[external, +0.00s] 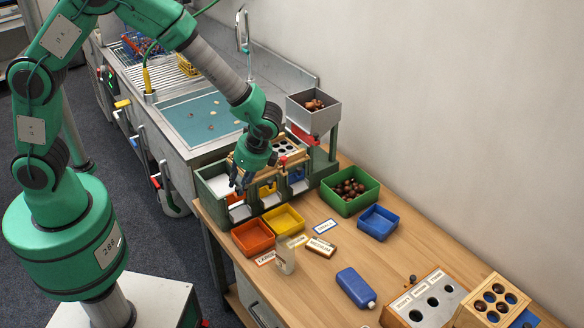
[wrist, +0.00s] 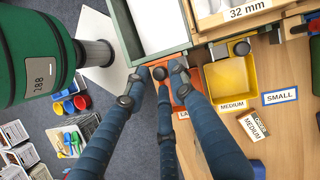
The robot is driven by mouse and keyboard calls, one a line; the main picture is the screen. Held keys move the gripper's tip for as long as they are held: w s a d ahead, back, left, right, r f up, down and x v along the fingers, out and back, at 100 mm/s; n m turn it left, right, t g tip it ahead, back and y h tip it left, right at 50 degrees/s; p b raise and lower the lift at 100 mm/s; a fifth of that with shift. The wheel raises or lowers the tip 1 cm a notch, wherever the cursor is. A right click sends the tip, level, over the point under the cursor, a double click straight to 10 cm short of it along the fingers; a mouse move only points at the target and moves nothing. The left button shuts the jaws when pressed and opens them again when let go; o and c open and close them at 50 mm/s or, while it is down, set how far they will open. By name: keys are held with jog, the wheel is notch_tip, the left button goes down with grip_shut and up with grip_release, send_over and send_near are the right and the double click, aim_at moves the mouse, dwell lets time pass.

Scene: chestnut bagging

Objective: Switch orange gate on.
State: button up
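The orange gate is on the green sorting machine (external: 215,186), largely hidden by my gripper in the external view. In the wrist view a dark round knob (wrist: 160,73) shows against orange, between my fingertips. My gripper (external: 240,183) is at the machine's front, above the orange bin (external: 253,238). In the wrist view its blue fingers (wrist: 159,75) are spread around the knob, with gaps visible. I cannot tell whether any finger touches it. The yellow gate (external: 267,190) and blue gate (external: 297,175) are to the right in the external view.
A yellow bin (external: 283,221) stands beside the orange one. A clear container (external: 285,256) stands before them. A green bin of chestnuts (external: 350,199), a blue bin (external: 378,230) and a blue bottle (external: 356,288) are farther right. A sink (external: 200,118) lies behind the machine.

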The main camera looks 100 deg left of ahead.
jog(key=v, duration=1.1)
jog(key=shift+r, duration=0.3)
jog(key=shift+w, duration=0.1)
jog(key=s+d+r+n+t, duration=0.1)
jog(key=s+d+r+t, duration=0.1)
jog(key=s+d+r, duration=0.35)
jog(key=s+d+r+n+t, duration=0.1)
jog(key=s+d+r+t, duration=0.15)
jog(key=d+r, duration=0.55)
jog(key=s+d+r+n+t+h, duration=0.1)
jog(key=s+d+r+t, duration=0.1)
jog(key=s, duration=0.6)
jog(key=s+d+r+n+t, duration=0.1)
jog(key=s+d+r+t, duration=0.2)
jog(key=s, duration=0.6)
jog(key=shift+d+r+h, duration=0.4)
jog(key=shift+d+r, duration=0.9)
jog(key=shift+r, duration=0.6)
